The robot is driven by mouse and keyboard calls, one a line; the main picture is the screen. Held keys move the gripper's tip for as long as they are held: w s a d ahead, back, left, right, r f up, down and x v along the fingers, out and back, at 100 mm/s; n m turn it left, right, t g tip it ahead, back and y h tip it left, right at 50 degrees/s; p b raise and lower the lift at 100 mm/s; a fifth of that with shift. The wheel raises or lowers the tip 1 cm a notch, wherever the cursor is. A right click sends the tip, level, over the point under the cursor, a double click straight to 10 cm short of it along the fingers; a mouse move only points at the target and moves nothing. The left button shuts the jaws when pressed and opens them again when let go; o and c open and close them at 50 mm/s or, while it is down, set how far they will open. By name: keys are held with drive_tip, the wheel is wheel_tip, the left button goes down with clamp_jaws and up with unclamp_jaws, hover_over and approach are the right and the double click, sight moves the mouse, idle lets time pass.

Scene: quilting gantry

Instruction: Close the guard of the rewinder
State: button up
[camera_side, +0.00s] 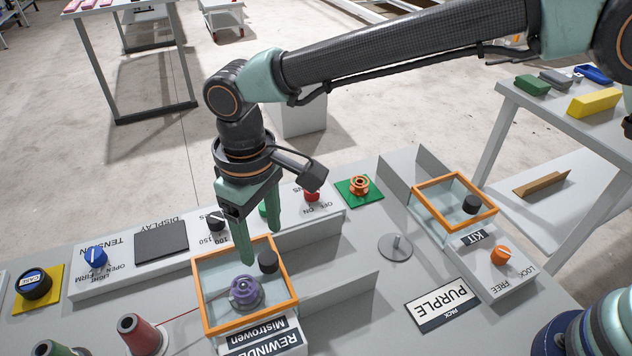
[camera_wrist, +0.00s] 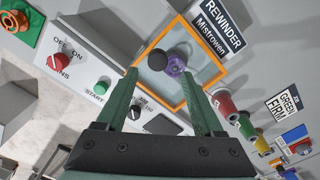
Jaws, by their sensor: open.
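The rewinder's guard (camera_side: 203,300) is a clear panel in an orange frame, with a black knob (camera_side: 268,261) near its far right edge. The frame looks to lie about flat over the rewinder, and a purple spool (camera_side: 245,292) shows inside it; I cannot tell how fully it is shut. In the wrist view, the guard (camera_wrist: 209,72), the knob (camera_wrist: 158,59) and the spool (camera_wrist: 177,66) also show. My gripper (camera_side: 260,254) points down, open and empty, with its fingertips close to the knob; contact cannot be told. The REWINDER label (camera_side: 265,340) is at the front.
Behind stand a panel with a red knob (camera_side: 312,194) and a black dial (camera_side: 215,221). A grey wall (camera_side: 340,298) lies right of the rewinder. Another orange-framed guard (camera_side: 430,188) is at the right. Thread cones (camera_side: 140,333) stand at the front left.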

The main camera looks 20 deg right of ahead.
wheel_tip(320, 180, up, 7)
drive_tip(key=shift+f, duration=0.2)
drive_tip(key=w+d+r+m+t, duration=0.1)
drive_tip(key=d+r, duration=0.2)
drive_tip(key=d, duration=0.4)
drive_tip(key=w+d+r+m+t+y, duration=0.1)
drive_tip(key=d+r, duration=0.2)
drive_tip(key=d, duration=0.4)
drive_tip(key=w+d+r+m, duration=0.1)
drive_tip(key=d+r+m, duration=0.1)
drive_tip(key=d, duration=0.4)
drive_tip(key=s+d+m+t, duration=0.1)
drive_tip(key=s+d, duration=0.2)
drive_tip(key=d, duration=0.3)
drive_tip(key=s+d+f+m+t, duration=0.1)
drive_tip(key=s+d, duration=0.2)
drive_tip(key=d, duration=0.3)
drive_tip(key=s+d+f+m+t+h, duration=0.1)
drive_tip(key=s+d, duration=0.2)
drive_tip(key=d, duration=0.3)
drive_tip(key=shift+d+f+m+t, duration=0.2)
drive_tip(key=shift+d+m+t, duration=0.1)
drive_tip(key=shift+d+m, duration=0.1)
